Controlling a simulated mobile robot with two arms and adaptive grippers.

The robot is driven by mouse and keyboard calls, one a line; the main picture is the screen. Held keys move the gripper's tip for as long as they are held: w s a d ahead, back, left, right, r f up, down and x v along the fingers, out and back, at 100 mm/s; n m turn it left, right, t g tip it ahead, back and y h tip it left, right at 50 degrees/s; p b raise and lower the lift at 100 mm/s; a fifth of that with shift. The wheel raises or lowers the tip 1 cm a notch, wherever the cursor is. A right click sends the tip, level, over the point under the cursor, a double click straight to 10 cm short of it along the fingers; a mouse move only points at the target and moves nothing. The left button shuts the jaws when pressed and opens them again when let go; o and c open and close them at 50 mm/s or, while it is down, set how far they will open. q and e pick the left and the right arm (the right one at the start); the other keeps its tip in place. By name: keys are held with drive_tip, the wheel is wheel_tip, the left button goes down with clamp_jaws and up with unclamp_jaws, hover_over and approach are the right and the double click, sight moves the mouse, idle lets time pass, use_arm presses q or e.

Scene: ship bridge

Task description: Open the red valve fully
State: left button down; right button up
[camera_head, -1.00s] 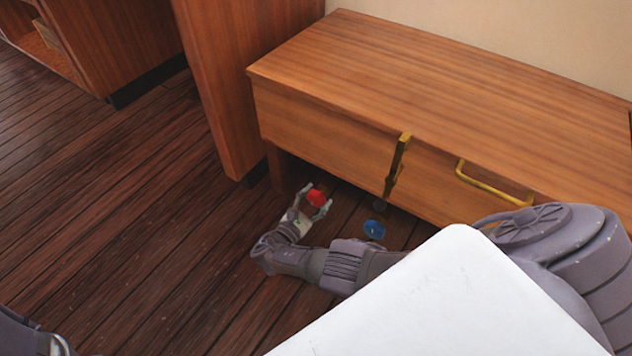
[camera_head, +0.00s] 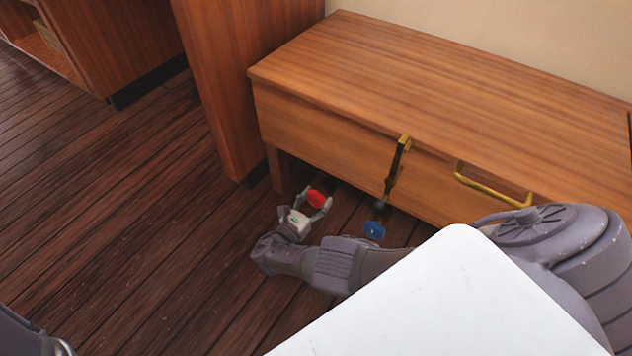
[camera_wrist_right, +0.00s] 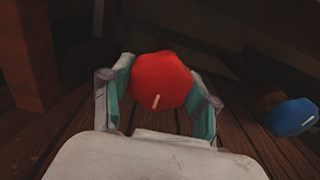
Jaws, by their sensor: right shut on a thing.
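The red valve (camera_head: 317,198) is a small red knob low under the front edge of the wooden cabinet. In the right wrist view the red valve (camera_wrist_right: 162,82) shows a pale mark near its lower edge, slightly left of its middle. My right gripper (camera_head: 315,202) is shut on the red valve, with one finger at each side of it; the fingers also show in the right wrist view (camera_wrist_right: 160,95). The stem behind the valve is hidden. Only part of my left arm shows at the lower left corner; its gripper is out of view.
A blue valve (camera_head: 374,230) sits right of the red one, also in the right wrist view (camera_wrist_right: 293,117). The wooden cabinet (camera_head: 440,90) overhangs both, with a brass latch (camera_head: 397,168) and a yellow handle (camera_head: 492,190). A cabinet leg (camera_head: 277,168) stands left. The floor (camera_head: 130,220) left is clear.

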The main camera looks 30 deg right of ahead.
drive_tip(key=o, duration=1.2)
drive_tip(key=shift+a, duration=0.1)
drive_tip(key=v, duration=0.7)
drive_tip(key=shift+a, duration=0.15)
